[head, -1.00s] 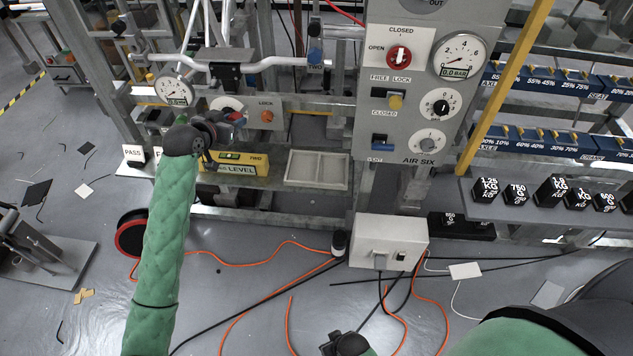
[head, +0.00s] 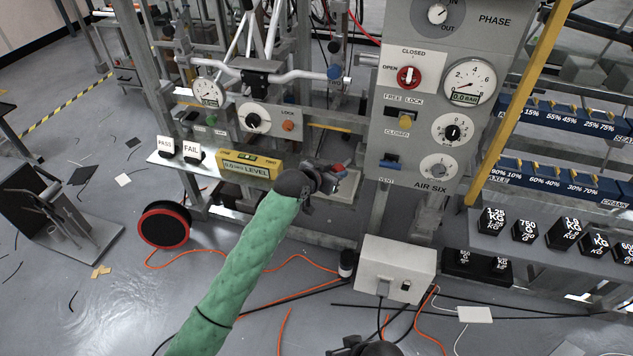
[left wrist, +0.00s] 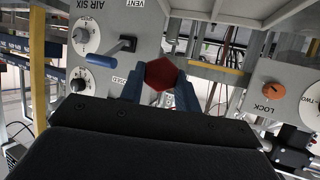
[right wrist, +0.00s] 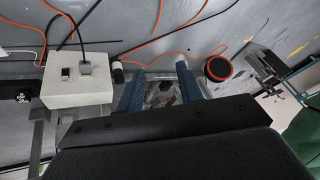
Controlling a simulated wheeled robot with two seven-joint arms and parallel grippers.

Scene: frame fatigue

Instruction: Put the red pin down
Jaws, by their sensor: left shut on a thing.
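The red pin (left wrist: 161,74) shows its six-sided red head between the blue fingers in the left wrist view. My left gripper (head: 333,178) is shut on it, and a bit of red shows at the fingertips in the head view. The gripper is held in front of the bench's lower shelf, right of the yellow level box (head: 248,164). The pin's shaft is hidden. My right gripper (right wrist: 160,88) is open, its blue fingers apart with nothing between them; it is low, near the bottom edge of the head view.
The grey AIR SIX panel (head: 412,172) with knobs and gauge stands right of my left gripper. PASS (head: 166,146) and FAIL (head: 193,151) blocks sit on the shelf's left end. A white box (head: 393,268) and orange cables are on the floor. Black weights (head: 525,230) stand at right.

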